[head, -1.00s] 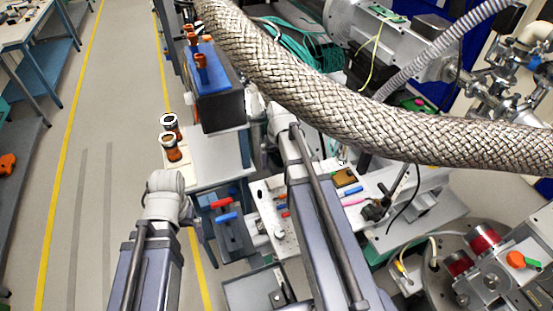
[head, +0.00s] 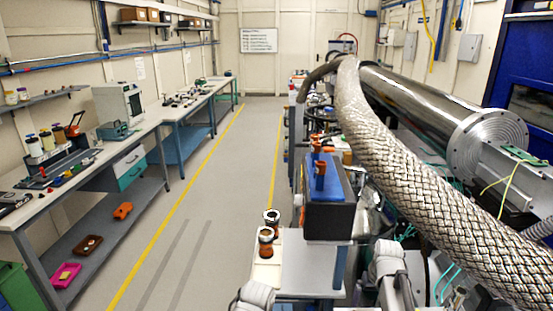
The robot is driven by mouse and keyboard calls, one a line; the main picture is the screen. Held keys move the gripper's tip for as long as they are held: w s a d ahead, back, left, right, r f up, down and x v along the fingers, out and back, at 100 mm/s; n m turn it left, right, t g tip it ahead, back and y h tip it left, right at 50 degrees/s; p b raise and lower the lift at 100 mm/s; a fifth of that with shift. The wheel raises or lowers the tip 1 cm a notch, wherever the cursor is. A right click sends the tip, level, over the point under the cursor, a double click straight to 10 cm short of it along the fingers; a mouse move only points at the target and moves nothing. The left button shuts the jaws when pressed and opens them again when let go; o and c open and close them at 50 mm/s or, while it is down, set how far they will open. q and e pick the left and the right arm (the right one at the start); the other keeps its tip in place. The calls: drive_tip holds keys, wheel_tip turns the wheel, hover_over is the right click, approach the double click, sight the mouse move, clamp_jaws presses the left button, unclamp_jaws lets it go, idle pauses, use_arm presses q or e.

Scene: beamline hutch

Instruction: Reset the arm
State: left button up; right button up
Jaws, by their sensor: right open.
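My right arm (head: 388,262) comes up from the bottom, right of the black box. My right gripper (head: 371,215) is beyond its wrist, small and partly lost against the equipment beside the box; it is open, and I see nothing held in it.
A braided hose (head: 400,165) arches close over my right arm. A black box with a blue top (head: 330,215) carries orange-brown bottles (head: 320,175). Two brown jars (head: 266,243) stand on the white bench (head: 310,270). The aisle floor (head: 205,230) at left is clear.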

drive_tip(key=f+b, duration=0.3)
drive_tip(key=f, duration=0.1)
drive_tip(key=f+b, duration=0.2)
drive_tip(key=shift+w+f+b, duration=0.35)
drive_tip(key=shift+w+f, duration=0.05)
drive_tip(key=shift+r, duration=0.25)
wheel_tip(320, 180, up, 12)
drive_tip(key=s+p, duration=0.2)
drive_tip(key=p, duration=1.1)
drive_tip(key=f+b, duration=0.4)
drive_tip(key=w+f+b, duration=0.1)
drive_tip(key=f+b, duration=0.3)
drive_tip(key=b, duration=0.1)
drive_tip(key=w+f+b, duration=0.1)
drive_tip(key=f+b, duration=0.3)
drive_tip(key=shift+f, duration=0.4)
wheel_tip(320, 180, up, 11)
drive_tip(key=p, duration=1.1)
drive_tip(key=shift+m, duration=0.5)
drive_tip(key=shift+w+d+f+b, duration=0.15)
drive_tip(key=shift+w+d+b, duration=0.15)
drive_tip(key=shift+d, duration=0.25)
drive_tip(key=shift+w+d+f+b, duration=0.2)
drive_tip(key=shift+w+d, duration=0.2)
drive_tip(key=shift+d, duration=0.2)
drive_tip(key=shift+w+d+f+b, duration=0.2)
drive_tip(key=shift+w+d, duration=0.15)
drive_tip(key=shift+d, duration=0.2)
